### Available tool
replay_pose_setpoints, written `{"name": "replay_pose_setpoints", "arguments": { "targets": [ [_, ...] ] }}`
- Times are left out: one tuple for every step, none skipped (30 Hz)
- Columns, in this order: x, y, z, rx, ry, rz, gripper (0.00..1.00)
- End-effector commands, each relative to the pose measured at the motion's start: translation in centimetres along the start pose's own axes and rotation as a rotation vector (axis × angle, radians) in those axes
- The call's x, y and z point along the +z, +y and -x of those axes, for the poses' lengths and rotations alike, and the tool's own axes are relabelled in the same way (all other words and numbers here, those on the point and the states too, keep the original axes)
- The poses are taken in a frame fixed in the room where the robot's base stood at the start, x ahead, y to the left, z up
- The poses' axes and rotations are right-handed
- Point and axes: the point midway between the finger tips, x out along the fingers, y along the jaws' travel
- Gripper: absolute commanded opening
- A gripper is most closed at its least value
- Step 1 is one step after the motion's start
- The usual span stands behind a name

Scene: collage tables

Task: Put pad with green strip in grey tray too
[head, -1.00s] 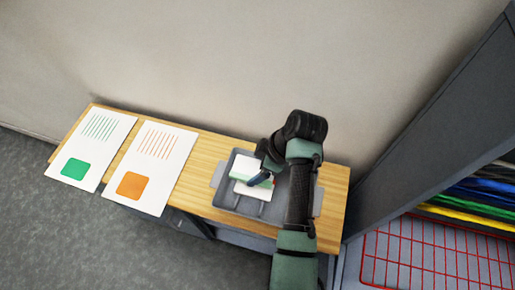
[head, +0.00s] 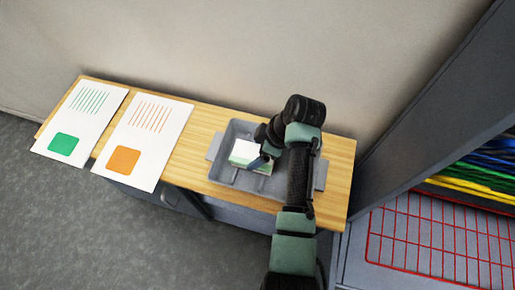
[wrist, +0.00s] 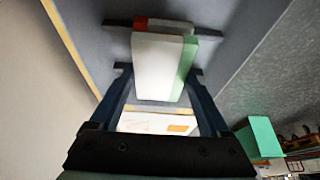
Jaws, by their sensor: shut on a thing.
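The white pad with a green strip (wrist: 160,68) is between my gripper's fingertips (wrist: 158,78) in the wrist view, and the fingers are shut on it. In the head view the white pad (head: 243,151) shows within the outline of the grey tray (head: 222,182). My gripper (head: 264,152) reaches into the tray from the right. A second pad with a red strip (wrist: 165,24) shows behind the green-strip pad in the wrist view, partly hidden by it. I cannot tell whether the held pad touches what is under it.
The tray stands on the wooden table (head: 195,160). A white sheet with an orange square (head: 146,140) and one with a green square (head: 82,115) lie to the left. A dark cabinet wall (head: 425,120) and a red wire rack (head: 440,245) are on the right.

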Motion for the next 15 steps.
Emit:
{"name": "replay_pose_setpoints", "arguments": {
  "targets": [
    [0.12,0.01,-0.31,0.000,0.000,0.000,0.23],
    [0.14,0.02,-0.36,0.001,0.000,0.000,0.23],
    [0.15,0.02,-0.39,0.001,0.000,0.000,0.23],
    [0.15,0.02,-0.39,0.001,0.000,0.000,0.23],
    [0.14,0.02,-0.38,0.001,0.000,0.000,0.23],
    [0.14,0.02,-0.37,0.001,0.000,0.000,0.23],
    [0.13,0.02,-0.35,0.001,0.000,0.000,0.23],
    [0.13,0.02,-0.34,0.001,0.000,0.000,0.23],
    [0.13,0.02,-0.34,0.001,0.000,0.000,0.23],
    [0.12,0.02,-0.34,0.001,0.000,0.000,0.23],
    [0.13,0.02,-0.34,0.001,0.000,0.000,0.84],
    [0.13,0.02,-0.34,0.001,0.000,0.000,0.91],
    [0.13,0.01,-0.34,0.001,0.000,0.000,0.96],
    [0.13,0.01,-0.34,0.001,0.000,0.000,1.00],
    [0.13,0.02,-0.33,0.001,0.000,0.000,1.00]
  ]
}}
